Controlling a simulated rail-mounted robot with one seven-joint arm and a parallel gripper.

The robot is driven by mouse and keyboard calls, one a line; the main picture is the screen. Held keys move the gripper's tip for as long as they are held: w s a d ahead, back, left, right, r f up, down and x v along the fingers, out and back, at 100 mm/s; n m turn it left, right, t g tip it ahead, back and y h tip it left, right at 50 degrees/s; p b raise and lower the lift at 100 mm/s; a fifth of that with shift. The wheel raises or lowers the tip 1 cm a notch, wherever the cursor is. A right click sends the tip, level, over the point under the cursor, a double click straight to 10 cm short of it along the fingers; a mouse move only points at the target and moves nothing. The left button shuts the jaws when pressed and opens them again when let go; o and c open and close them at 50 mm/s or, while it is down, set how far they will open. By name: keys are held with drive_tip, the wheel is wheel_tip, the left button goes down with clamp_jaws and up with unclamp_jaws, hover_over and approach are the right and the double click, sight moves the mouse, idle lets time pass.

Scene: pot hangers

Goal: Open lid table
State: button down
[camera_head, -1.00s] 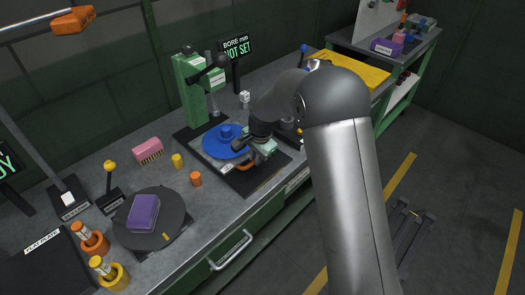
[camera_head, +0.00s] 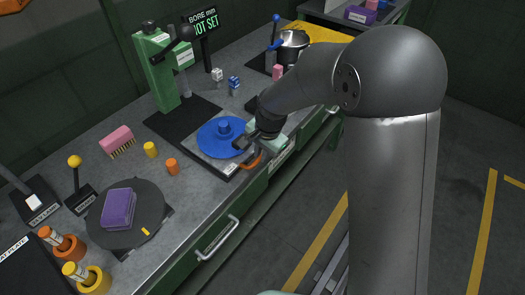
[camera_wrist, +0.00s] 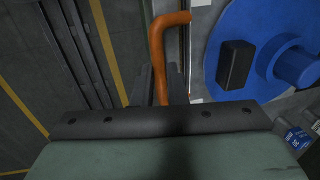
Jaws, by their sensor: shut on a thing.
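A round blue lid (camera_head: 210,138) with a raised blue knob lies on a light grey sliding table plate (camera_head: 206,153), in front of the green press (camera_head: 160,75). An orange bent handle (camera_head: 251,161) stands at the plate's front edge. My gripper (camera_head: 256,145) is at this handle. In the wrist view my gripper (camera_wrist: 161,88) has its dark fingers shut around the lower part of the orange handle (camera_wrist: 158,45). The blue lid (camera_wrist: 285,25) shows beside it at the right, with a black block on it. My gripper partly hides the plate's right side.
A black base mat (camera_head: 182,121) lies under the press. An orange cylinder (camera_head: 172,166), a yellow cylinder (camera_head: 150,149) and a pink brush (camera_head: 116,140) stand at the left. A dark turntable (camera_head: 100,222) holds a purple block. Small blue and white items stand behind the lid.

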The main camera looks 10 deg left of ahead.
drive_tip(key=c, duration=1.5)
unclamp_jaws()
drive_tip(key=shift+o, duration=0.2)
wheel_tip(320, 180, up, 17)
drive_tip(key=s+d, duration=0.1)
drive_tip(key=d, duration=0.1)
drive_tip(key=shift+s+d+b, duration=0.25)
drive_tip(key=shift+d+b, duration=0.1)
drive_tip(key=shift+r, duration=0.1)
drive_tip(key=s+d+f+n, duration=0.3)
drive_tip(key=s+d, duration=0.7)
drive_tip(key=s+d+f+n+h, duration=0.1)
drive_tip(key=s+d+f+n, duration=0.2)
drive_tip(key=s+d, duration=0.8)
drive_tip(key=shift+f+g+h, duration=0.3)
drive_tip(key=shift+f, duration=0.45)
